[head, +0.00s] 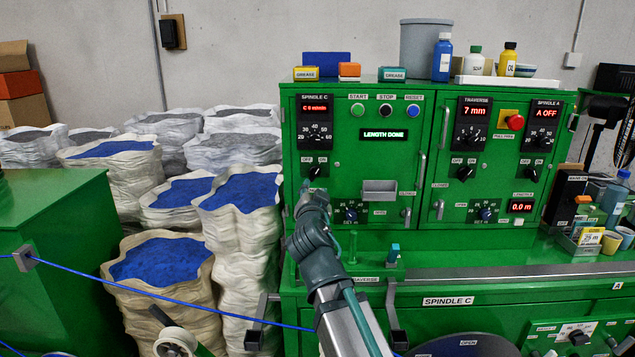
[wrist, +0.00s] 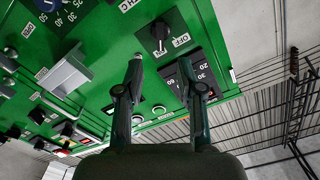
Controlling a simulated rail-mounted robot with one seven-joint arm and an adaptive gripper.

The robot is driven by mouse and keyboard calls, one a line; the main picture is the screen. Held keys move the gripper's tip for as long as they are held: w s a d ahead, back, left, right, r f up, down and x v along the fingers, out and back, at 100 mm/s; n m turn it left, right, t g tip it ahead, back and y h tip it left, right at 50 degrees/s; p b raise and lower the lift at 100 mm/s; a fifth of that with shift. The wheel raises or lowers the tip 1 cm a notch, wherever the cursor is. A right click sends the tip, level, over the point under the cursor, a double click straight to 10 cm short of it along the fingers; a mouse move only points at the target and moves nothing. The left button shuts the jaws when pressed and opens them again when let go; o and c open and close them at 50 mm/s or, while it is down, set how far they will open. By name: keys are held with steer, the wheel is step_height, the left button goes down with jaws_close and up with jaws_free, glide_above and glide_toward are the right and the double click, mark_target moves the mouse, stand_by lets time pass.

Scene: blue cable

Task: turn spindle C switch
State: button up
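The spindle C panel (head: 315,122) is a black plate at the upper left of the green cabinet, with a red lit display and a speed dial. The spindle C switch (head: 315,171) is a black rotary knob below it. It also shows in the wrist view (wrist: 159,34), beside an OFF label. The knob's exact setting is hard to read. My gripper (head: 309,190) is just below the switch in the head view. In the wrist view my gripper (wrist: 161,64) has its two fingers apart with nothing between them. The knob lies beyond the fingertips, apart from them.
A grey tray (head: 380,190) juts from the cabinet front right of my gripper. A green post (head: 352,246) stands on the ledge below. Tall sacks (head: 240,190) of blue material stand at the left. A blue cable (head: 160,294) runs across the lower left.

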mark_target(315, 175)
steer(key=w+p, duration=0.1)
steer(key=w, duration=0.2)
steer(key=w+p, duration=0.1)
steer(key=w, duration=0.2)
steer(key=w+p, duration=0.1)
steer(key=w, duration=0.2)
steer(key=shift+w+a+r, duration=0.15)
steer(key=shift+w+a, duration=0.15)
steer(key=shift+w, duration=0.55)
jaws_close()
